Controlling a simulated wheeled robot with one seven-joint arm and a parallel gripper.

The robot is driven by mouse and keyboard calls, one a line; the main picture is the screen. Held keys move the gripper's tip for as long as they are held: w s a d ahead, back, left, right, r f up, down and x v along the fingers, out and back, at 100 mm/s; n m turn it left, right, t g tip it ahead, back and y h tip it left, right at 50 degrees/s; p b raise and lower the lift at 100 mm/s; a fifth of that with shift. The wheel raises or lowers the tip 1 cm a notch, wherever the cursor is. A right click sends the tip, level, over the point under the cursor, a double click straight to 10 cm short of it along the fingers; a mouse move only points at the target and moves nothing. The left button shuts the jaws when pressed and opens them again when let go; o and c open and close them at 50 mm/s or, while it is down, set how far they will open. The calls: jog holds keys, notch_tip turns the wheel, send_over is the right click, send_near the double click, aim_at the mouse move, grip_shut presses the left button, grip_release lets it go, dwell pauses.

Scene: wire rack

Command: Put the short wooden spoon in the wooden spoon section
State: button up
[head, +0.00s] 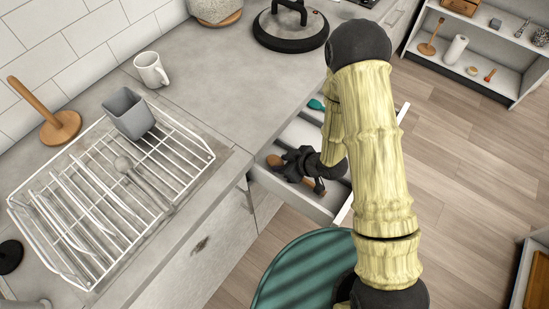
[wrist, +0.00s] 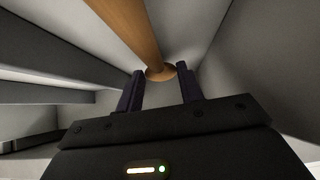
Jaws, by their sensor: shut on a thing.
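The short wooden spoon (head: 274,161) is at my gripper, at the open drawer; its brown head shows to the left of the fingers. My gripper (head: 302,168) is shut on the spoon. In the wrist view the wooden handle (wrist: 132,28) runs down from the top edge to between the two dark fingers (wrist: 160,86). The white drawer (head: 299,206) has grey dividers (wrist: 45,87) that part it into long sections. The spoon is over or in the section nearest the drawer's front left; I cannot tell whether it touches the bottom.
A teal utensil (head: 316,104) lies in a farther drawer section. A white wire rack (head: 75,200) on the counter holds a grey cup (head: 129,113) and a grey utensil (head: 140,180). A teal round thing (head: 285,280) stands in front of the drawer.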

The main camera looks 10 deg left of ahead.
aim_at(274, 159)
jog(key=a, duration=0.1)
jog(key=w+a, duration=0.1)
jog(key=a, duration=0.1)
jog(key=shift+w+a+f+p, duration=0.2)
jog(key=shift+f+p, duration=0.1)
jog(key=shift+p, duration=0.1)
jog(key=shift+d+f, duration=0.1)
jog(key=shift+f, duration=0.2)
jog(key=shift+s, duration=0.15)
jog(key=o, duration=1)
jog(key=shift+f, duration=0.15)
jog(key=shift+o, duration=0.2)
jog(key=shift+r, duration=0.25)
jog(key=v, duration=1.2)
jog(key=shift+f, duration=0.1)
